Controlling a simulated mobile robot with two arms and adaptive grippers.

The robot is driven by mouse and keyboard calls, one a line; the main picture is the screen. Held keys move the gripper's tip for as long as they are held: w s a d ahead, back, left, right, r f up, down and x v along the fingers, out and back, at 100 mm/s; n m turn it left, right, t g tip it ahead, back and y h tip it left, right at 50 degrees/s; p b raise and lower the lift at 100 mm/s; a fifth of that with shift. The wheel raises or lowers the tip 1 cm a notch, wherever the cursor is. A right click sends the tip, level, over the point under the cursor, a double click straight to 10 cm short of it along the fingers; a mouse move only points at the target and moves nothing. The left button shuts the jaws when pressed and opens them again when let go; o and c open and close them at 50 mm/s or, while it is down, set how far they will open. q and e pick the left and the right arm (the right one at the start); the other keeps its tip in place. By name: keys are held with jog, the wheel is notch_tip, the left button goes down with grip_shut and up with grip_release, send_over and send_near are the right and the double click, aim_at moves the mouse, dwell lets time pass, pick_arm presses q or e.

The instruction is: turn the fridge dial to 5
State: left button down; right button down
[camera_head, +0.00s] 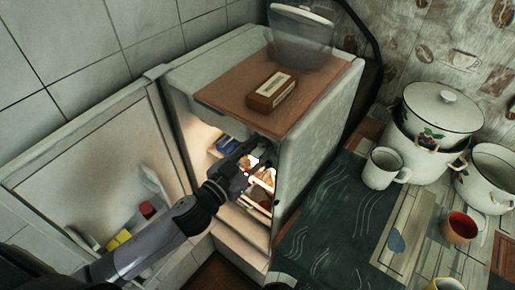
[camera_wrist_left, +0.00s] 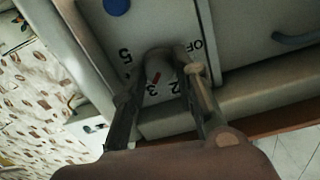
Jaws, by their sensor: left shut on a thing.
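The small fridge (camera_head: 325,125) stands with its door (camera_head: 100,165) swung open to the left. My left gripper (camera_head: 255,150) reaches into the lit upper opening. In the left wrist view, the dial (camera_wrist_left: 160,62) sits between the two fingers of my left gripper (camera_wrist_left: 165,75), which is shut on it. The scale plate (camera_wrist_left: 125,40) around it shows OFF, 2, 3 and 5, turned upside down in this view. A red mark shows on the dial side nearest 3. The fingers hide part of the scale. My right gripper is not in view.
A brown box (camera_head: 272,90) and a clear container (camera_head: 300,38) stand on the fridge top. Food and a shelf are inside the fridge. To the right, a table holds a white mug (camera_head: 382,168), a lidded pot (camera_head: 440,120) and a red-lined cup (camera_head: 460,227).

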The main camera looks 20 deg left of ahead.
pick_arm(q)
jog(key=m+p, duration=0.1)
jog(key=m, duration=0.3)
jog(key=shift+r, duration=0.1)
jog(key=m, duration=0.4)
jog(key=shift+d+p, duration=0.1)
jog(key=shift+p, duration=0.3)
jog(key=m, duration=0.4)
jog(key=shift+m+p, duration=0.3)
jog(key=shift+f+m, duration=0.2)
jog(key=shift+m, duration=1.7)
jog(key=c, duration=1.3)
grip_release()
jog(key=shift+d, duration=0.1)
